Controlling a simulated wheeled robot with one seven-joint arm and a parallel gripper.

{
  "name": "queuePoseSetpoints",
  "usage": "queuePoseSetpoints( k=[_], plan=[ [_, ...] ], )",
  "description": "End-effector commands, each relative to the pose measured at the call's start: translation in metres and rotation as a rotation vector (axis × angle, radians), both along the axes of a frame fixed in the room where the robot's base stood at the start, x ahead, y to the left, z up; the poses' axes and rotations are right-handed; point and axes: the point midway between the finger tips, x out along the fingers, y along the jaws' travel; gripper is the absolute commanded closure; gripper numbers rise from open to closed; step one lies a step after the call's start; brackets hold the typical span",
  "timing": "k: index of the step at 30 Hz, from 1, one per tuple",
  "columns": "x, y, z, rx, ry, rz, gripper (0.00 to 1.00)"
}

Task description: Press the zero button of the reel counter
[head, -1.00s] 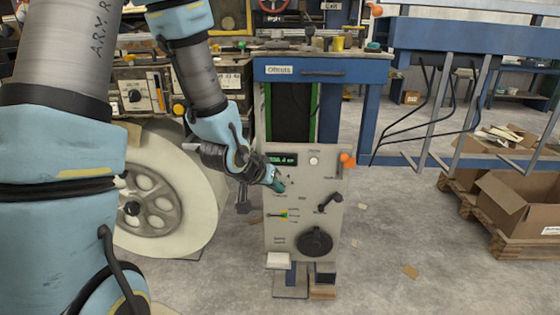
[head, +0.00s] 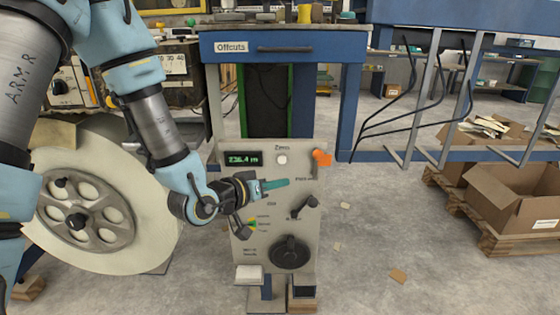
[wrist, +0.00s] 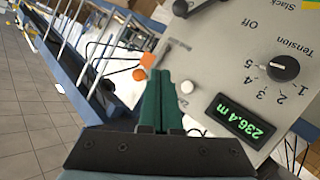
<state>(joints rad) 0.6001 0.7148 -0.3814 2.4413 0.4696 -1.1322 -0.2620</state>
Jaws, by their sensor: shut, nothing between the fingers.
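The reel counter (head: 243,158) is a dark display with green digits, 236.4 m, on a beige panel; it also shows in the wrist view (wrist: 240,121). The zero button (head: 281,159) is a small round white button right of the display, under the word Zero. It shows uncovered in the wrist view (wrist: 187,87), just right of my fingers. My gripper (head: 287,182) has green fingers, shut and empty, pointing right across the panel just below the button. In the wrist view my gripper (wrist: 164,74) looks apart from the button; the gap to the panel is unclear.
An orange knob (head: 321,158) sits right of the button, close past my fingertips. A large white reel (head: 100,210) stands left. A blue bench (head: 352,100) stands behind.

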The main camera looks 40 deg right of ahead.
Motion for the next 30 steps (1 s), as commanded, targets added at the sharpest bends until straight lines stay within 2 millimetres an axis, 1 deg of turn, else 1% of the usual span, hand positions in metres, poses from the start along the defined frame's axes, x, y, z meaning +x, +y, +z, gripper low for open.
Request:
queuePoseSetpoints(
  k=[5,12,18,24,30],
  plan=[
    [0.013,-0.010,0.001,-0.001,-0.002,0.000,1.00],
    [0.039,-0.031,0.001,0.000,-0.001,0.001,1.00],
    [0.057,-0.046,0.000,0.000,-0.001,0.001,1.00],
    [0.066,-0.053,0.000,0.000,-0.001,0.002,1.00],
    [0.067,-0.054,0.000,0.000,0.000,0.001,1.00]
  ],
)
